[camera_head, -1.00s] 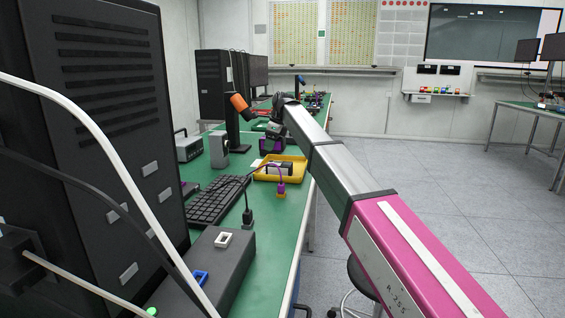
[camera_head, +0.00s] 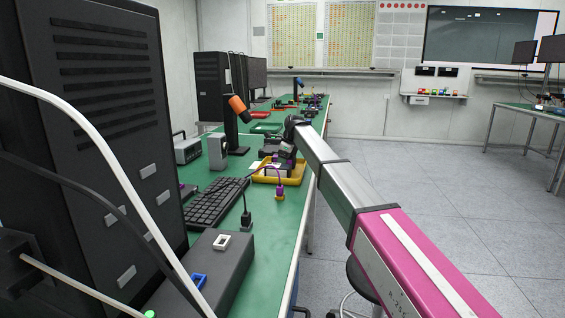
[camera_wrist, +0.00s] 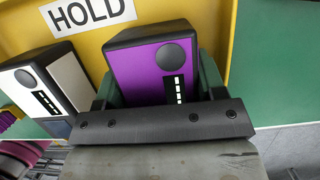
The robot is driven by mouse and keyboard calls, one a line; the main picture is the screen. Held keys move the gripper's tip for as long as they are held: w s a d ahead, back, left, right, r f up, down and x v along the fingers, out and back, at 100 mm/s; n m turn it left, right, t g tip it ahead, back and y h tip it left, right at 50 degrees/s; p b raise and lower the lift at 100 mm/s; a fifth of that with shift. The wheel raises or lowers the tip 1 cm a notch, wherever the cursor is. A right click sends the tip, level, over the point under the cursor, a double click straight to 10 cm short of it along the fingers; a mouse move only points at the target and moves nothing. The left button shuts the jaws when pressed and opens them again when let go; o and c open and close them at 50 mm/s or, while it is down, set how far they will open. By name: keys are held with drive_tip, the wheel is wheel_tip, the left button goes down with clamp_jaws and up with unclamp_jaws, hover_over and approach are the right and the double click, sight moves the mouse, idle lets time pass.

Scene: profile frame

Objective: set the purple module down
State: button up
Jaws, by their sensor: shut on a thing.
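The purple module (camera_wrist: 158,68) has a black top edge, a round dark dial and small white marks. In the wrist view, my gripper (camera_wrist: 158,88) is shut on it, with a green finger on each side. The module is over the yellow tray (camera_wrist: 210,12), which bears a HOLD label (camera_wrist: 88,12). I cannot tell whether it touches the tray floor. In the head view, my gripper (camera_head: 284,153) is at the yellow tray (camera_head: 292,180), and the module is mostly hidden there.
A white module (camera_wrist: 52,78) stands close to the left of the purple one.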

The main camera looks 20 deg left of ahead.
drive_tip(key=shift+f, duration=0.1)
drive_tip(key=o, duration=1)
drive_tip(key=v, duration=1.2)
